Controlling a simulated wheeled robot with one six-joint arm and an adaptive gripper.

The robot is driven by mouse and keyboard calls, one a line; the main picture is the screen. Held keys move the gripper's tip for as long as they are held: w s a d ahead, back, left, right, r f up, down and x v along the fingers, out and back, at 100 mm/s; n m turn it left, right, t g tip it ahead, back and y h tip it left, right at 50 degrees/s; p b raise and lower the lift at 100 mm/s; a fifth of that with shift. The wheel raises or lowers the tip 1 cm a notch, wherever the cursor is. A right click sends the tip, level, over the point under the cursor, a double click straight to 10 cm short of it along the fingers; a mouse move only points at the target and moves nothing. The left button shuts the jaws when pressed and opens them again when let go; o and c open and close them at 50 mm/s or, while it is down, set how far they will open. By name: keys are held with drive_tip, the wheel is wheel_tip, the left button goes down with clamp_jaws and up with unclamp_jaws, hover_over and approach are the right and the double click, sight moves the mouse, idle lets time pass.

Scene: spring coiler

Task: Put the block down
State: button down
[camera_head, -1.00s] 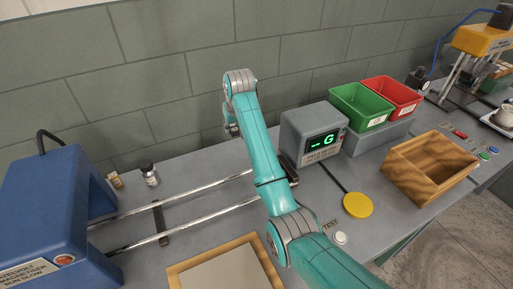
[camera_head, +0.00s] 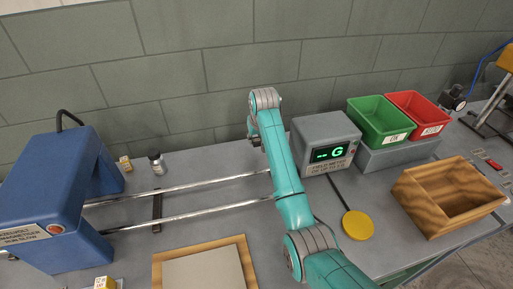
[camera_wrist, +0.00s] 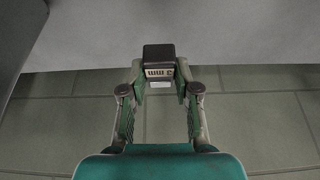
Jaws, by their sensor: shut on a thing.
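In the wrist view, my gripper (camera_wrist: 160,88) is shut on a small dark block (camera_wrist: 158,54). The block has a pale lettered strip that reads upside down, and it stands out beyond the fingertips. A grey surface lies behind its far end, and I cannot tell whether the block touches it. In the head view my arm reaches across the bench toward the wall; the fingers and the block are hidden there.
The grey bench (camera_head: 215,165) carries a blue magnetiser (camera_head: 45,205), twin rails (camera_head: 185,188), a small bottle (camera_head: 157,163), a field meter (camera_head: 325,142), green (camera_head: 382,122) and red (camera_head: 418,112) bins, a wooden box (camera_head: 445,200), a yellow disc (camera_head: 357,225) and a wood-framed plate (camera_head: 205,270).

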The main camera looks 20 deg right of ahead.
sight(256, 153)
drive_tip(key=shift+f, duration=2.35)
drive_tip(key=c, duration=0.8)
unclamp_jaws()
drive_tip(key=shift+f, duration=0.15)
drive_tip(key=shift+c, duration=0.2)
drive_tip(key=v, duration=1.2)
